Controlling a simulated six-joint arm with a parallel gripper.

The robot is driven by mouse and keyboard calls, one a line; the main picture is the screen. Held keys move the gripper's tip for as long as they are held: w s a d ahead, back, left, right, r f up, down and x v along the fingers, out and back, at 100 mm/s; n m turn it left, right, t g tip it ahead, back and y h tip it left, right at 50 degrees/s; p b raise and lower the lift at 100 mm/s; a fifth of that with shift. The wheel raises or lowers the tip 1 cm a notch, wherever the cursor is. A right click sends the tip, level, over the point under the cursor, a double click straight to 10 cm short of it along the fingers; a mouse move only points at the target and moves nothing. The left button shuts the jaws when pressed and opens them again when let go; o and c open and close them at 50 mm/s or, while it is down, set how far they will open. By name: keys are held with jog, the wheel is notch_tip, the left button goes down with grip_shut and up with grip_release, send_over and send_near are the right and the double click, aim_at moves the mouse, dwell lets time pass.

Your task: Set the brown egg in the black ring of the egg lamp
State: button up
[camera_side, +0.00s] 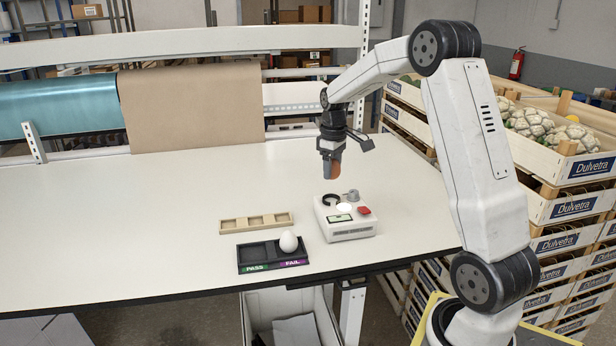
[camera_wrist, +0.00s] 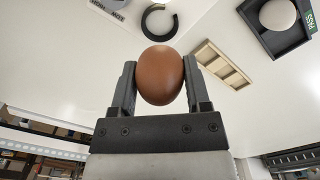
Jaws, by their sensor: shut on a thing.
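My gripper (camera_wrist: 160,85) is shut on the brown egg (camera_wrist: 160,74), which sits between its two fingers in the wrist view. In the side view the brown egg (camera_side: 335,170) shows partly behind my gripper (camera_side: 329,169), in the air above the table. The egg lamp (camera_side: 346,226) is a white box on the table below and slightly right of the gripper. Its black ring (camera_side: 325,200) is on top at the left and looks empty. The black ring (camera_wrist: 145,22) also shows in the wrist view, just beyond the egg and apart from it.
A white egg (camera_side: 288,241) stands in the FAIL side of a black PASS/FAIL tray (camera_side: 246,262). A tan tray (camera_side: 226,227) with empty pockets lies behind it. The lamp has a red button (camera_side: 364,210) and a grey knob (camera_side: 351,195). The left table is clear.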

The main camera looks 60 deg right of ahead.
aim_at(331, 202)
jog(key=shift+f, duration=0.15)
jog(key=shift+f, duration=2.65)
jog(key=shift+f, duration=0.65)
dwell(1.0)
jog(key=o, duration=1)
jog(key=shift+r, duration=0.2)
jog(key=shift+r, duration=3.8)
